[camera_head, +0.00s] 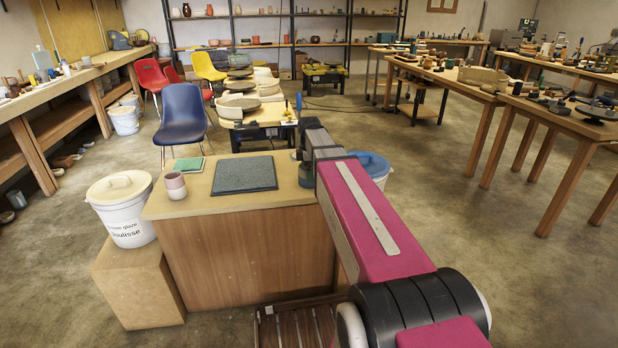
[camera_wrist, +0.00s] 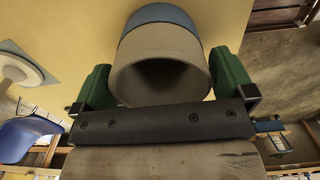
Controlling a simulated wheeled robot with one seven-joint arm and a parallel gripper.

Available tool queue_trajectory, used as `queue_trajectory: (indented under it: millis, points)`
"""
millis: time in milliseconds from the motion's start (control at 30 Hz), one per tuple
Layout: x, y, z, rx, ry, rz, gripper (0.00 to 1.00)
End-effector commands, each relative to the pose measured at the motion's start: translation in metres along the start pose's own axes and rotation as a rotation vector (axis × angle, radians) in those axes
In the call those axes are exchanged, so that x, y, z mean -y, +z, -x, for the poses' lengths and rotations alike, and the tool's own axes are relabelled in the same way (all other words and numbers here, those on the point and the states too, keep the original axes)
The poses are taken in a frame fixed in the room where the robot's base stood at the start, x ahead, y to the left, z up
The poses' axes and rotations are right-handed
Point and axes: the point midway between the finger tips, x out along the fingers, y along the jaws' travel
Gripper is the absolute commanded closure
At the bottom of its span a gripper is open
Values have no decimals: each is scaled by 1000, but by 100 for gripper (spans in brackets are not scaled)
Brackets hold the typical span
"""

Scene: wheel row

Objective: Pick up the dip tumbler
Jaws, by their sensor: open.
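A two-tone tumbler, which I take to be the dip tumbler, shows in the wrist view (camera_wrist: 160,50), grey-beige near its open mouth and blue beyond. In the head view it is mostly hidden by my arm at the bench's right end. My gripper (camera_wrist: 165,82) is open, with a green finger on each side of the tumbler. The gaps look small, and I cannot tell whether either finger touches it. In the head view my gripper is largely hidden behind my magenta arm.
The wooden bench (camera_head: 225,203) also holds a dark grey slab (camera_head: 245,174), a green tile (camera_head: 188,164) and a pink-and-pale cup (camera_head: 175,185). A white lidded bucket (camera_head: 124,215) stands left, a blue-lidded one (camera_head: 372,166) right. A blue chair (camera_head: 182,115) is behind.

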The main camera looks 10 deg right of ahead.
Motion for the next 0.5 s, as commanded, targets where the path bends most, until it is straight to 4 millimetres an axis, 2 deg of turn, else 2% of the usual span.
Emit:
queue_trajectory:
  millis: [133,367,400,500]
  points:
    - [0,0,-14,0,0,0,0]
    - [0,0,-15,0,1,0,0]
    - [0,0,-15,0,1,0,13]
    - [0,0,-15,0,0,0,42]
